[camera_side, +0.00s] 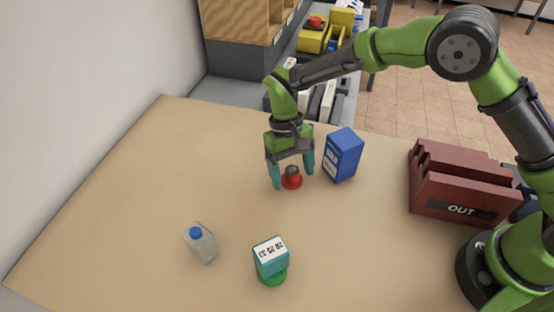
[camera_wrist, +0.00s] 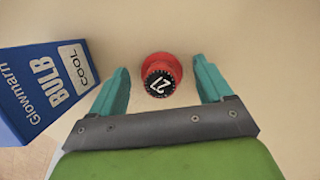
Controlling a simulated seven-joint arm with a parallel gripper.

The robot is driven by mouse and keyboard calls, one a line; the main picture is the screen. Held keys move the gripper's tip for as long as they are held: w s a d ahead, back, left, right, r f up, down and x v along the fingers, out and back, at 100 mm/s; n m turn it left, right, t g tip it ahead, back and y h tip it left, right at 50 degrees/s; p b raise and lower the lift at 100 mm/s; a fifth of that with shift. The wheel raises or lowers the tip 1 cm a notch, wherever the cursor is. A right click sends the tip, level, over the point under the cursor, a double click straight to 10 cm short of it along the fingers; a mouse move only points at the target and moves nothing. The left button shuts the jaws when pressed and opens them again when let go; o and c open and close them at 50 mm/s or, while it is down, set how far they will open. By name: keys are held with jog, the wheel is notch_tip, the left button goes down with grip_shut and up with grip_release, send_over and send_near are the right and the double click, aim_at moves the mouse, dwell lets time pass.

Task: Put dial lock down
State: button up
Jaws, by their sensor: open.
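The dial lock (camera_side: 291,179) has a red base and a dark dial on top. It stands on the tan table. In the wrist view the dial lock (camera_wrist: 160,76) shows a black dial face with white digits that look like "21". My gripper (camera_side: 292,177) is open, its teal fingers on either side of the dial lock. In the wrist view my gripper (camera_wrist: 163,88) has visible gaps between both fingers and the lock. Nothing is held.
A blue bulb box (camera_side: 342,155) stands close to the right of my gripper; it also shows in the wrist view (camera_wrist: 45,95). A dark red OUT tray (camera_side: 440,198) is at right. The table's left is clear.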

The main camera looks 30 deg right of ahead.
jog(key=v, duration=1.2)
jog(key=s+d+r+t+y, duration=0.1)
jog(key=s+d+r+t, duration=0.1)
jog(key=d+r, duration=0.5)
jog(key=s+d+r+m+t+y, duration=0.1)
jog(key=s+d+r+m+t, duration=0.2)
jog(key=s+d+r+t, duration=0.5)
jog(key=s+d+f, duration=0.1)
jog(key=s+d, duration=0.1)
jog(key=s, duration=0.3)
jog(key=s+d+f+m, duration=0.1)
jog(key=s+d+f, duration=0.1)
jog(key=s, duration=0.3)
jog(key=shift+s+d, duration=0.15)
jog(key=shift+d, duration=0.2)
